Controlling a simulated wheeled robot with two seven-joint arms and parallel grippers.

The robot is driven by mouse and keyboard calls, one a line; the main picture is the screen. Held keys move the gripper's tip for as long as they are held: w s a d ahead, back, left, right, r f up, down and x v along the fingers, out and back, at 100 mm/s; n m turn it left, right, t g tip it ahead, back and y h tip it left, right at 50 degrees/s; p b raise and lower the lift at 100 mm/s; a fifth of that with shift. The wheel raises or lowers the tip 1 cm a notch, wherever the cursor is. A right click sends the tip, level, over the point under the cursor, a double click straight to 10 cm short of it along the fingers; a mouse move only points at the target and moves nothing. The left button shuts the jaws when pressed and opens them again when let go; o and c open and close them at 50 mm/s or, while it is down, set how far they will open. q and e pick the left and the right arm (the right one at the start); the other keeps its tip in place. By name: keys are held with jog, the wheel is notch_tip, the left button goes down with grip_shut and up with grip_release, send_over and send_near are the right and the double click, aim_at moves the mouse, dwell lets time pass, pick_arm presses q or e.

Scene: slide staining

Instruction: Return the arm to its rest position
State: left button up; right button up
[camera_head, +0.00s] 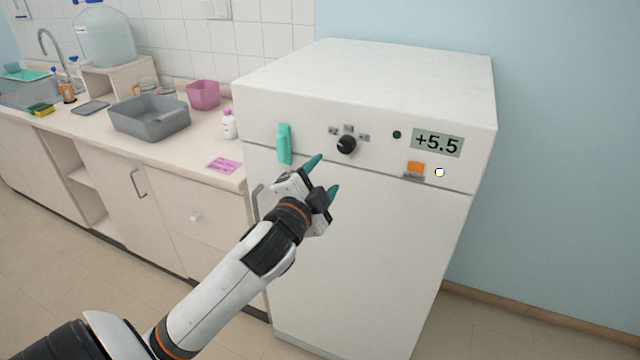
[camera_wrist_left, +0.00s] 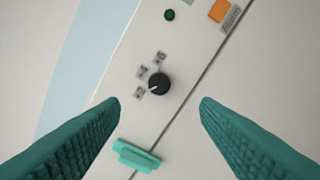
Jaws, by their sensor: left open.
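My left gripper (camera_head: 323,177) is open and empty, with teal fingertips, in front of the upper part of a white fridge-like cabinet (camera_head: 365,245). In the left wrist view its two fingers (camera_wrist_left: 160,115) are spread wide, with the black knob (camera_wrist_left: 158,84) between and beyond them. The knob (camera_head: 346,144) is on the cabinet's front panel, above and right of the gripper in the head view, and apart from it. A teal handle (camera_head: 284,144) is left of the knob; it also shows low in the left wrist view (camera_wrist_left: 136,156). My right gripper is not in view.
The panel also has a display reading +5.5 (camera_head: 437,143), an orange button (camera_head: 416,167) and a dark green light (camera_head: 397,134). A counter at left holds a grey tub (camera_head: 150,128), a pink container (camera_head: 203,94) and a white bottle (camera_head: 229,126). Floor is clear right of the cabinet.

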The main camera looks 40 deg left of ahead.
pick_arm(q)
jog(key=shift+s, duration=0.3)
jog(key=shift+f, duration=0.1)
